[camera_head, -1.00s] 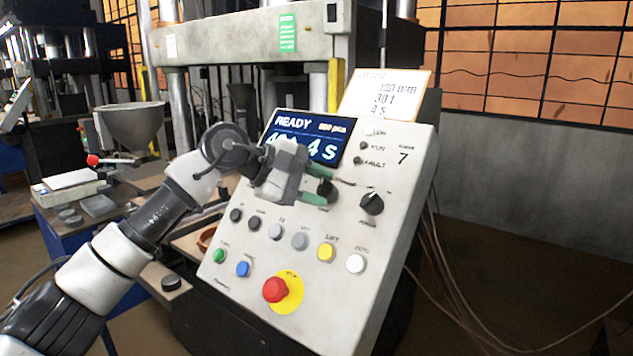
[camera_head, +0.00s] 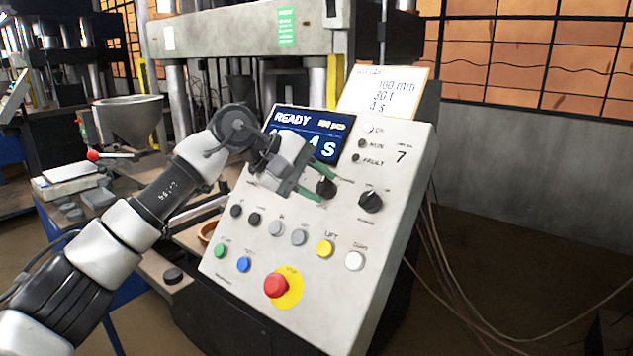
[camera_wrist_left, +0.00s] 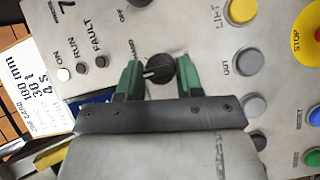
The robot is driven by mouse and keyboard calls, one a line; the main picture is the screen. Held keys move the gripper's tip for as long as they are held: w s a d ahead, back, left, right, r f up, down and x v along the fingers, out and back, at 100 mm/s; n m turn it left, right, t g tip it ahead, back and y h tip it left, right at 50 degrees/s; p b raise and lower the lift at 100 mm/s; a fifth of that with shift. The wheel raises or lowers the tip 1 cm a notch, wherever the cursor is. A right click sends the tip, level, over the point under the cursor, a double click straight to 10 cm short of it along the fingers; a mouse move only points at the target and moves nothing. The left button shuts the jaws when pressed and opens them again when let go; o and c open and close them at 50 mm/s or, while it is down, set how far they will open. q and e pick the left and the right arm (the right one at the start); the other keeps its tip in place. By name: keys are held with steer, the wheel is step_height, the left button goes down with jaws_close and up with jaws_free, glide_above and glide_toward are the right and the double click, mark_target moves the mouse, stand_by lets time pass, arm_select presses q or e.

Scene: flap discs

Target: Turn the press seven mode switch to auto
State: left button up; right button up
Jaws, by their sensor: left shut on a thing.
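The mode switch is a round black knob (camera_head: 326,187) on the sloped control panel (camera_head: 330,225) marked 7, below the display. In the left wrist view the knob (camera_wrist_left: 159,68) sits between the two green fingers of my left gripper (camera_wrist_left: 158,78), with a pale pointer line toward the picture's left. A small label, hard to read, stands near its upper left. In the head view my left gripper (camera_head: 317,182) reaches the knob from the upper left, shut on it. Part of the knob is hidden by the fingers. My right gripper is not in view.
A second black knob (camera_head: 371,201) is close to the right. Grey, yellow and white buttons line the panel below, with a red stop button (camera_head: 275,285) lower down. The display (camera_head: 306,134) reads READY. A paper card (camera_head: 385,92) stands above the panel.

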arm_select(q)
steer(key=o, duration=0.9)
steer(key=shift+f, duration=0.1)
steer(key=shift+b+v, duration=1.05)
steer(key=shift+v, duration=4.4)
